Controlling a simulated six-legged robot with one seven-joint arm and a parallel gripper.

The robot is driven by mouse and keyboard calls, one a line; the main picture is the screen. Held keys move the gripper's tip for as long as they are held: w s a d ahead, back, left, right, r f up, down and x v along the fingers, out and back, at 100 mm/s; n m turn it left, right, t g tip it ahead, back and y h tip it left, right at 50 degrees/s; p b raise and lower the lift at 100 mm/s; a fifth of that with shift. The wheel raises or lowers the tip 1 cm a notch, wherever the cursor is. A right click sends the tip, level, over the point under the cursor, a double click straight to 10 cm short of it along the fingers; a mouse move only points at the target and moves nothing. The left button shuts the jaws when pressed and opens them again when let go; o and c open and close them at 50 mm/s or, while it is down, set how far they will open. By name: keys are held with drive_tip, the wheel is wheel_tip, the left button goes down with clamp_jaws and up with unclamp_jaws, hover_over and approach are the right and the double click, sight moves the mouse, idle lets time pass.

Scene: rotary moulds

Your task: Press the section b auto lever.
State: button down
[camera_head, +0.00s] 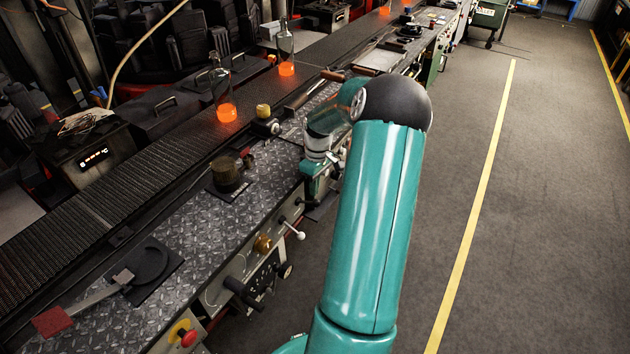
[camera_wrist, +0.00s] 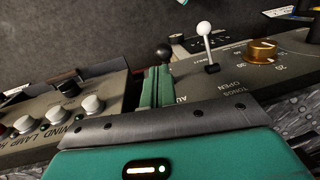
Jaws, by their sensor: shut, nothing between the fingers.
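A white-knobbed lever (camera_wrist: 204,32) stands up from a slot in a grey panel in the wrist view. A black-knobbed lever (camera_wrist: 165,52) is to its left, just past my fingertips. A label beginning "AU" is partly covered by my gripper; I cannot tell which lever it names. No section letter is readable. My gripper (camera_wrist: 158,86) is shut and empty, its green fingers close to the black knob; I cannot tell if they touch. In the head view my gripper (camera_head: 311,184) hangs at the bench's front edge, above and beyond a white-knobbed lever (camera_head: 300,235).
A brass dial (camera_wrist: 262,50) is right of the levers. A panel with several silver knobs (camera_wrist: 92,104) is at left. In the head view, a red button (camera_head: 188,338) is nearer on the bench front. Glowing bottles (camera_head: 226,108) stand on the conveyor. The floor at right is clear.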

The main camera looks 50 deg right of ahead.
drive_tip(key=shift+s, duration=0.1)
idle(0.3)
drive_tip(key=shift+s+f+t, duration=0.15)
drive_tip(key=shift+f+t, duration=0.05)
drive_tip(key=shift+t, duration=0.1)
drive_tip(key=shift+s+d+f+t, duration=0.1)
drive_tip(key=shift+s+f+t, duration=0.3)
drive_tip(key=shift+t, duration=0.3)
drive_tip(key=s+f+t, duration=0.3)
drive_tip(key=f+t, duration=0.2)
drive_tip(key=f, duration=0.1)
drive_tip(key=shift+n+y, duration=0.3)
drive_tip(key=shift+y, duration=0.1)
drive_tip(key=shift+d+f, duration=0.1)
idle(0.3)
drive_tip(key=shift+s, duration=0.1)
idle(0.5)
